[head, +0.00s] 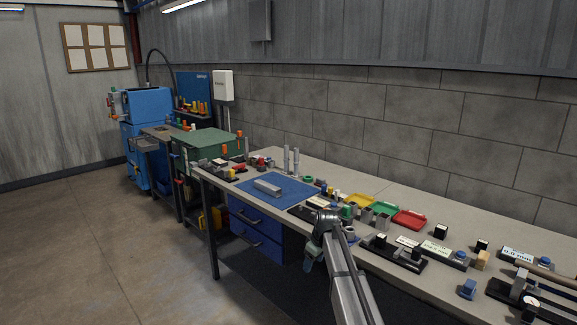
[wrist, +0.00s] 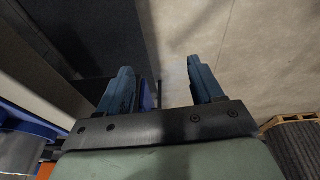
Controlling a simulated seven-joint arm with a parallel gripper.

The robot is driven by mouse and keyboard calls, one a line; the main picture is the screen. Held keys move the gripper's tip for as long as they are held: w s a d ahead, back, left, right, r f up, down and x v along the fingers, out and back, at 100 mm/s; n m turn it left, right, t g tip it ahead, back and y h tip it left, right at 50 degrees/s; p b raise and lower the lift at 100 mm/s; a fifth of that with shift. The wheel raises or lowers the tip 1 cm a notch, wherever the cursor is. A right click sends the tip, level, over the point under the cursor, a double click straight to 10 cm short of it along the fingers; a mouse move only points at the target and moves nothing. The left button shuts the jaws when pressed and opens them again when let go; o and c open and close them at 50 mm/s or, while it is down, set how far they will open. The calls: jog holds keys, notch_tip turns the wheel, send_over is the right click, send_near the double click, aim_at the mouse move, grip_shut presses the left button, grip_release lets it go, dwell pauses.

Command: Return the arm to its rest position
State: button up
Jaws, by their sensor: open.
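My gripper (head: 308,264) hangs off the front edge of the workbench, low and pointing down, with my arm reaching in from the bottom of the head view. In the wrist view my gripper (wrist: 160,72) has its two blue fingers apart. Nothing is between them but a view down to the floor (wrist: 265,60). A grey metal channel piece (head: 267,187) lies on a blue mat (head: 290,195) on the bench, well apart from my gripper.
The long workbench (head: 385,187) carries many small parts, with yellow, green and red trays (head: 409,219) near its middle. Blue drawers (head: 257,243) sit under it. A green box (head: 205,146) and a blue machine (head: 148,104) stand farther left. The floor at left (head: 90,235) is clear.

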jog(key=s+d+f+m+g+h, duration=0.1)
jog(key=s+d+f+m+g, duration=0.1)
jog(key=s+f, duration=1.25)
jog(key=s+d+f+m+g, duration=0.2)
jog(key=s+d+f+m, duration=0.1)
jog(key=s+f, duration=1.15)
jog(key=s+d+f+m+g, duration=0.1)
jog(key=s+f, duration=0.3)
jog(key=s, duration=0.7)
jog(key=s+d+f+m+g, duration=0.1)
jog(key=s+f, duration=0.3)
jog(key=s, duration=0.7)
jog(key=s+d+f+m+g, duration=0.1)
jog(key=s+f+m+g, duration=0.1)
jog(key=s, duration=0.9)
notch_tip(320, 180, down, 2)
jog(key=shift+s+f+m+g+h, duration=0.1)
jog(key=shift+s+m+g+h, duration=0.25)
jog(key=shift+g, duration=0.25)
